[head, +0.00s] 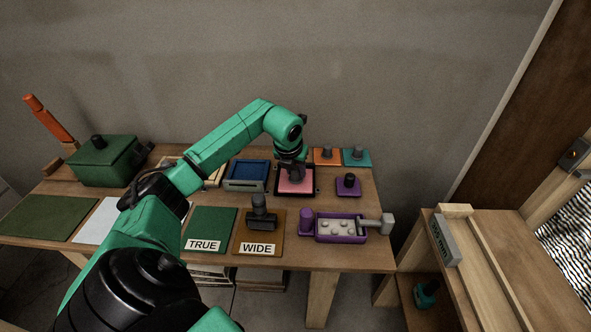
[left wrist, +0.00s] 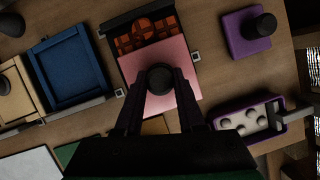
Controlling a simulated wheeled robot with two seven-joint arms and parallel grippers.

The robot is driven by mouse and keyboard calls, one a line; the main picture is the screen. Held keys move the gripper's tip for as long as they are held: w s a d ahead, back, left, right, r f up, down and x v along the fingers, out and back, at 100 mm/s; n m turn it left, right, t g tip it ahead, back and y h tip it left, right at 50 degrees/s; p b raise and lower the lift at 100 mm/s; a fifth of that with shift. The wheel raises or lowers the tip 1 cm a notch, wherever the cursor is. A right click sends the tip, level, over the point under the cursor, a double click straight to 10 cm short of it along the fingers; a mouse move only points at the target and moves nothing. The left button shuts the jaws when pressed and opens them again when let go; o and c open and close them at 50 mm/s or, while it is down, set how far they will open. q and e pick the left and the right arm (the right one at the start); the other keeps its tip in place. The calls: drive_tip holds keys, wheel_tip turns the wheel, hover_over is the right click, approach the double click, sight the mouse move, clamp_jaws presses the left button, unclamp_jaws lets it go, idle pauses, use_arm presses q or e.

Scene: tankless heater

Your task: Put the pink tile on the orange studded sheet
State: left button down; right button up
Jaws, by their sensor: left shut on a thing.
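The pink tile (head: 297,184) has a dark round knob (left wrist: 161,80) on top; it also shows in the left wrist view (left wrist: 185,60). My left gripper (head: 291,168) is shut on the knob from above, with one finger on each side. The orange studded sheet (left wrist: 146,32) lies within a dark square frame (left wrist: 115,50). The tile covers the near part of the sheet, and a strip of orange shows along the far side. I cannot tell whether the tile touches the sheet or hangs just above it. My right gripper is not in view.
A blue tray (head: 246,172) stands left of the dark frame. A purple knobbed tile (head: 348,187) and a purple studded tray (head: 351,235) are on its right. Orange (head: 322,160) and teal (head: 361,160) knobbed tiles lie behind. A green box (head: 105,163) stands far left.

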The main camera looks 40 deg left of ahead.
sight(295, 169)
use_arm(q)
drive_tip(key=shift+f+b, duration=0.35)
drive_tip(key=shift+f, duration=0.15)
idle(0.4)
drive_tip(key=shift+r+p, duration=2.2)
drive_tip(key=shift+r, duration=0.9)
